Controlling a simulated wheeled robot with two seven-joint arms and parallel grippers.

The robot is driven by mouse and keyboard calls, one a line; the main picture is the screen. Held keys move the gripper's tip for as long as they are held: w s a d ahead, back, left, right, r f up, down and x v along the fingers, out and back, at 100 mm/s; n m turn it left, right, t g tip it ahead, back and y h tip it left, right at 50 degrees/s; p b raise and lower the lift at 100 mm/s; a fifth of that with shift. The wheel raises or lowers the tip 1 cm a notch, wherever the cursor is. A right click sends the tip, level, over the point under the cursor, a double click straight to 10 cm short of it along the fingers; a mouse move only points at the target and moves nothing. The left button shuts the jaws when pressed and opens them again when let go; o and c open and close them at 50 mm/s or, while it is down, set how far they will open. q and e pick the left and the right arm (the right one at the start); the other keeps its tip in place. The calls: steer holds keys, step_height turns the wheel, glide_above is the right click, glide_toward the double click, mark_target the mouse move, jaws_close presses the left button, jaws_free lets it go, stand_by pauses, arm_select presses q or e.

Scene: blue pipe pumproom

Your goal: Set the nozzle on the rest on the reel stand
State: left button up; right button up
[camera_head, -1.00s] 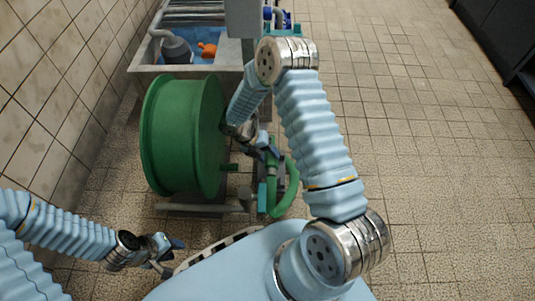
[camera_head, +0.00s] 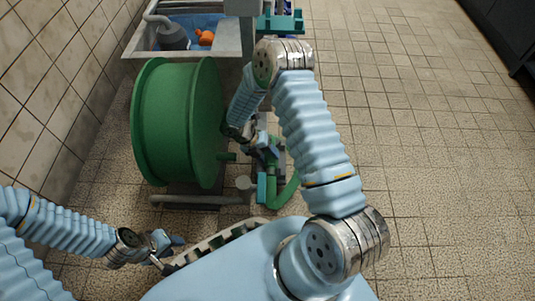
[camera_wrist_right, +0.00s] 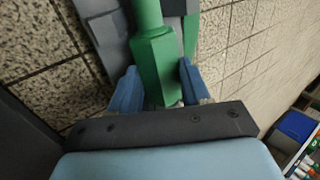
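The reel stand carries a big green drum (camera_head: 178,122) and has a grey base bar (camera_head: 195,199) in the head view. My right gripper (camera_head: 268,152) is to the right of the drum. In the right wrist view its blue fingers (camera_wrist_right: 160,90) lie on both sides of a green, block-shaped nozzle body (camera_wrist_right: 157,68) and appear closed on it. A green hose (camera_head: 284,190) loops below this gripper, beside an upright teal piece (camera_head: 261,187). I cannot make out the rest clearly. My left gripper (camera_head: 170,252) is empty, its fingers apart, at lower left.
A basin (camera_head: 190,50) with a grey pump-like object (camera_head: 172,36) and an orange item (camera_head: 205,37) stands behind the drum. A tiled wall (camera_head: 45,85) closes the left side. The tiled floor (camera_head: 430,160) on the right is clear.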

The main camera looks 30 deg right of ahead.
steer(key=o, duration=0.5)
steer(key=shift+r+p, duration=0.4)
steer(key=shift+r, duration=0.15)
step_height(320, 180, up, 9)
steer(key=p, duration=0.7)
step_height(320, 180, up, 10)
steer(key=m+g+y+p, duration=0.35)
steer(key=m+y, duration=0.25)
steer(key=m, duration=0.6)
glide_above(267, 156)
steer(key=s+a, duration=0.2)
steer(key=a, duration=0.1)
steer(key=a+r+m+t+y+p, duration=0.3)
steer(key=r+m+y, duration=0.1)
steer(key=r+m, duration=0.6)
steer(key=shift+w+a+r+m, duration=0.2)
steer(key=shift+w+r+m, duration=0.1)
steer(key=shift+w+m, duration=0.1)
